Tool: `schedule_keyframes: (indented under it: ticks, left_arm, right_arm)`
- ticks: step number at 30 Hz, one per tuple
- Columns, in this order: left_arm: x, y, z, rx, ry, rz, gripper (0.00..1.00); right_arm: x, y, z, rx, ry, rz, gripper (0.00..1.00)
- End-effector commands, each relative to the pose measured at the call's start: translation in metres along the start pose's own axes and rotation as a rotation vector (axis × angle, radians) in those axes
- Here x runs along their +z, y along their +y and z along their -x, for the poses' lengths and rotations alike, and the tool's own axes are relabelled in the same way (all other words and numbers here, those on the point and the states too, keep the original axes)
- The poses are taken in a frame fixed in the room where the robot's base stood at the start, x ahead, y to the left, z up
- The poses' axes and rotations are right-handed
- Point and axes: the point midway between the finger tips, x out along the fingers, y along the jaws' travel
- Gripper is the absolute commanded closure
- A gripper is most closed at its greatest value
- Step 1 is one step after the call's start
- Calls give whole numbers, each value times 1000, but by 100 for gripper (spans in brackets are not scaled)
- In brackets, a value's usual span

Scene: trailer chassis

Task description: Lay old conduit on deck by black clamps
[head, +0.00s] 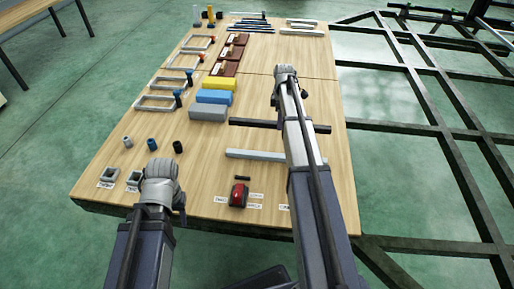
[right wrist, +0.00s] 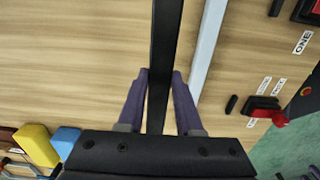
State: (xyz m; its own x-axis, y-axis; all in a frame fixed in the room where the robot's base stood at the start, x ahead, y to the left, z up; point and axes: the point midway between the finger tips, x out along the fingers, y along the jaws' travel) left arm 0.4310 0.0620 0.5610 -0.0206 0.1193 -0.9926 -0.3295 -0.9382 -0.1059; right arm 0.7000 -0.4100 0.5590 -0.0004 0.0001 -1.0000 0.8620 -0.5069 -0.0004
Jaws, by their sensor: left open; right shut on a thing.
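A long dark bar (head: 252,122) lies across the right part of the wooden table; I take it to be the old conduit. My right gripper (right wrist: 160,76) is shut on it, with a purple finger on each side. In the right wrist view the dark bar (right wrist: 163,40) runs up out of the frame. In the head view my right arm hides its middle and the fingertips. I cannot tell whether it touches the table. My left gripper (head: 160,180) is open above the table's front left; its fingers are mostly hidden. I cannot pick out black clamps for certain.
A pale grey bar (head: 255,154) lies parallel beside the dark one. A red device (head: 238,194) sits at the front. Yellow (head: 219,84) and blue (head: 213,97) blocks lie left of the right arm. The dark open chassis frame (head: 430,135) stands right of the table (head: 200,175).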

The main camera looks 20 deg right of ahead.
Motion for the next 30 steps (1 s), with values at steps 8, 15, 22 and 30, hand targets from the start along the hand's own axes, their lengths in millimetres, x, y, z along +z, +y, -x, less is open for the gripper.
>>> schedule_keyframes:
  ticks: [8,15,22,30]
  left_arm:
    - [0,0,0,0,0,0,50]
    - [-1,2,-20,0,1,-2,50]
    - [-4,7,-56,3,3,-8,50]
    - [-5,8,-63,5,4,-12,50]
  right_arm:
    - [17,15,0,0,0,-20,100]
    - [16,14,-21,0,0,-19,100]
    - [16,14,-57,0,0,-18,100]
    - [16,14,-63,0,0,-18,100]
